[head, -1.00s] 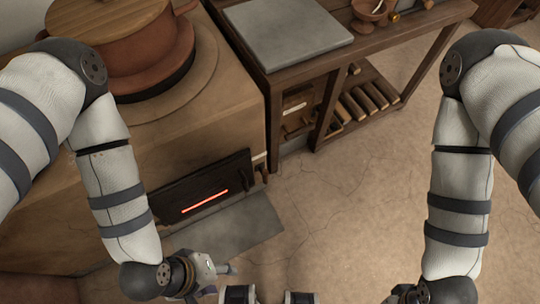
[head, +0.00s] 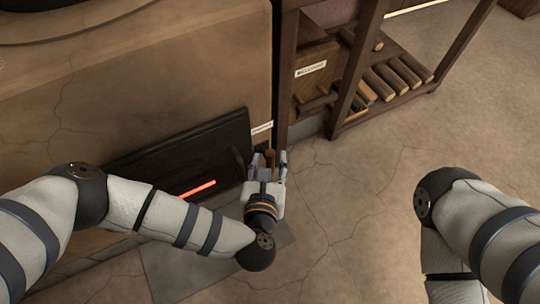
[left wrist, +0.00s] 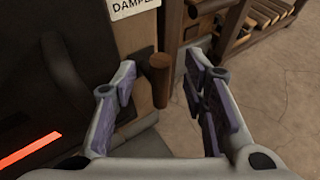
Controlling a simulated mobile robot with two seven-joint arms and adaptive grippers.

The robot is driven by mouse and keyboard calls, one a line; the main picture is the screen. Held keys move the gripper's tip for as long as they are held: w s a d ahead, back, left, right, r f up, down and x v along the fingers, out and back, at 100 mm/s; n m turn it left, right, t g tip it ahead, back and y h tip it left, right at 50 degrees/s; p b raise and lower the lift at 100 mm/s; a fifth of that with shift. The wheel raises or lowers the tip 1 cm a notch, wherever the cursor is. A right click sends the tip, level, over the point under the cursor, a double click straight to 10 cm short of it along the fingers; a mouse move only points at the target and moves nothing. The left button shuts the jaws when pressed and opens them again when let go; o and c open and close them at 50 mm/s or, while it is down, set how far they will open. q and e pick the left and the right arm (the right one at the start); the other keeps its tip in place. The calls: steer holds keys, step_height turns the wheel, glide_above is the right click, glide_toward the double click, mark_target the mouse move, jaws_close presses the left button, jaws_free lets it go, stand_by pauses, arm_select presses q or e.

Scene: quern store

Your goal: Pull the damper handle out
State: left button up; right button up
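The damper handle is a round wooden knob (left wrist: 160,80) below a white label reading "DAMPE..." (left wrist: 132,6) in the left wrist view. In the head view the handle (head: 270,157) shows at the right end of the stove front. My left gripper (head: 269,160) is open, with its fingers pointing at the stove. In the left wrist view the fingers (left wrist: 160,85) stand on either side of the handle, with gaps visible, so it is not held. My right gripper is out of the head view; only the right arm shows.
The stove's dark firebox door (head: 165,165), with a glowing red slot (head: 198,188), is left of the handle. A wooden bench (head: 345,85) with rolled pieces on its lower shelf (head: 400,80) stands to the right. A grey floor plate (head: 190,270) lies below. Floor at right is clear.

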mark_target(270, 157)
arm_select(q)
steer(key=b+x, duration=0.1)
steer(key=x, duration=0.3)
steer(key=shift+f, duration=0.1)
jaws_close()
steer(key=s+d, duration=0.4)
steer(key=s, duration=0.3)
steer(key=shift+s+p, duration=0.3)
steer(key=shift+p, duration=0.15)
steer(key=shift+d, duration=0.15)
jaws_free()
